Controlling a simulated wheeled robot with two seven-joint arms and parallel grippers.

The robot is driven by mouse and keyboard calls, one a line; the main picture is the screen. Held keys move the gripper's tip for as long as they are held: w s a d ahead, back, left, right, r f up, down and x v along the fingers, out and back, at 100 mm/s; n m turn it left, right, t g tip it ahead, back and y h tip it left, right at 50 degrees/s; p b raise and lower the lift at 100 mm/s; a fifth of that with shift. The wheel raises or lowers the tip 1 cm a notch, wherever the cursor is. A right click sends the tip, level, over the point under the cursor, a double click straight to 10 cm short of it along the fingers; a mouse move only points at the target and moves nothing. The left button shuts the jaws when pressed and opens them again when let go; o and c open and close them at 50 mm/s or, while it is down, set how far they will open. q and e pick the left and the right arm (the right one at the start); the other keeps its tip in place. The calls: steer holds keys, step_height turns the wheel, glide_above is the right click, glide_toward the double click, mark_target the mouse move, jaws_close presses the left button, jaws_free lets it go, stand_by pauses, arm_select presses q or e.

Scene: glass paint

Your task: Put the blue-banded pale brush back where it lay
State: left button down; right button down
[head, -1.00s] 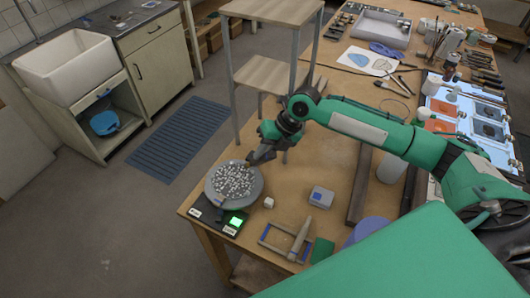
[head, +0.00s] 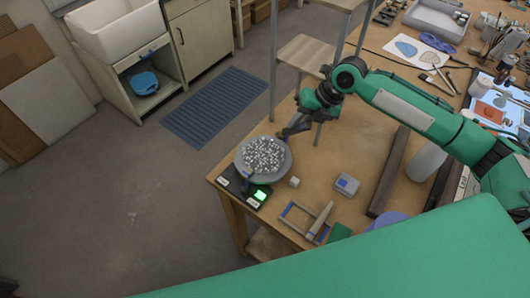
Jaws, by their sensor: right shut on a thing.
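My right gripper (head: 289,133) is at the far right rim of a round grey dish (head: 287,166) full of white and dark bits. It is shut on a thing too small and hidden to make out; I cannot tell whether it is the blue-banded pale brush. A pale tapered object (head: 321,217) lies across a frame with blue ends (head: 290,210) near the table's front edge. I cannot make out a blue band on it. My left gripper is not in view.
The dish stands on a dark scale with a lit green display (head: 260,194). A small pale cube (head: 295,182), a grey box with a blue patch (head: 346,185) and a dark bar (head: 389,172) are to the right. A wooden shelf stand (head: 305,53) rises behind the gripper.

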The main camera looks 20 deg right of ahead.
step_height(320, 180, up, 8)
steer(key=shift+r, duration=0.1)
stand_by(0.4)
